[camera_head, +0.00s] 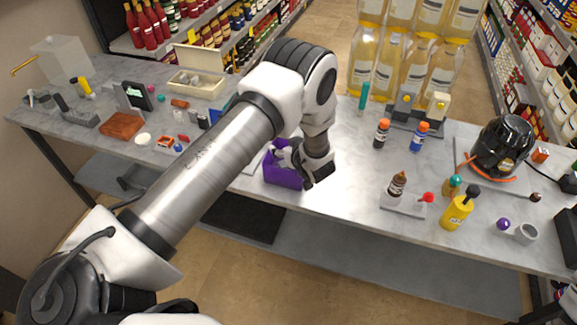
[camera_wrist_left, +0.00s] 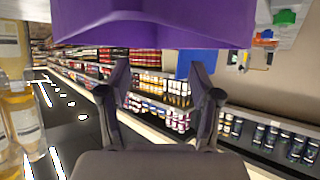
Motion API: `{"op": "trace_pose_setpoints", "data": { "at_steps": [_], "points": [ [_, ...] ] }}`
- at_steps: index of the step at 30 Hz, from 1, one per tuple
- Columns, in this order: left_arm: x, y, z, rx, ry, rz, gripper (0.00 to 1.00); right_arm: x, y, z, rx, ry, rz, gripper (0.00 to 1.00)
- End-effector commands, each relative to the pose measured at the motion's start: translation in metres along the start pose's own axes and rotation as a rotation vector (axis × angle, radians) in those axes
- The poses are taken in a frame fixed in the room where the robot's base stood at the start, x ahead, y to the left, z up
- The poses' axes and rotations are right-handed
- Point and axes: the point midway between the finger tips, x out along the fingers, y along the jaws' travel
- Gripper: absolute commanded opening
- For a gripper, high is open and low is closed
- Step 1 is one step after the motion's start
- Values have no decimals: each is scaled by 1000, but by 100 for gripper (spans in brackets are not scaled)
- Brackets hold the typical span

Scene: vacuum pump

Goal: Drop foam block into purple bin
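The purple bin (camera_head: 282,176) stands near the front edge of the table, left of centre. My left gripper (camera_head: 298,165) is right beside and partly over the bin, covering its right side. In the left wrist view the bin's purple wall (camera_wrist_left: 155,22) fills the top, very close to the camera. There my left gripper's fingers (camera_wrist_left: 160,78) are spread apart with nothing between them. I cannot make out the foam block; the bin's inside is largely hidden by my gripper. My right gripper is not in view.
A bottle on a small tray (camera_head: 397,185), a yellow bottle (camera_head: 456,212) and a black helmet-like device (camera_head: 502,148) stand right of the bin. A brown block (camera_head: 121,126) and an open cream box (camera_head: 197,83) lie left. The tabletop just right of my gripper is clear.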

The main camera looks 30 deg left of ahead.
Motion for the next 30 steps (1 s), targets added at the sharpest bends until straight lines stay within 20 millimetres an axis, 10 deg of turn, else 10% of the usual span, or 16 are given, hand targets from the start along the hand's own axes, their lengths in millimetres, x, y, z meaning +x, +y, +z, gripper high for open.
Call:
{"op": "trace_pose_setpoints", "data": {
  "at_steps": [8, 21, 30],
  "points": [
    [-14, 1, 0, 3, -1, 1, 64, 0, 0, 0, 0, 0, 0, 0],
    [-111, 2, 0, 2, -1, 2, 64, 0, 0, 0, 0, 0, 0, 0],
    [-119, 0, 1, 0, -2, -1, 64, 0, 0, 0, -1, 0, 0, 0]
  ]
}}
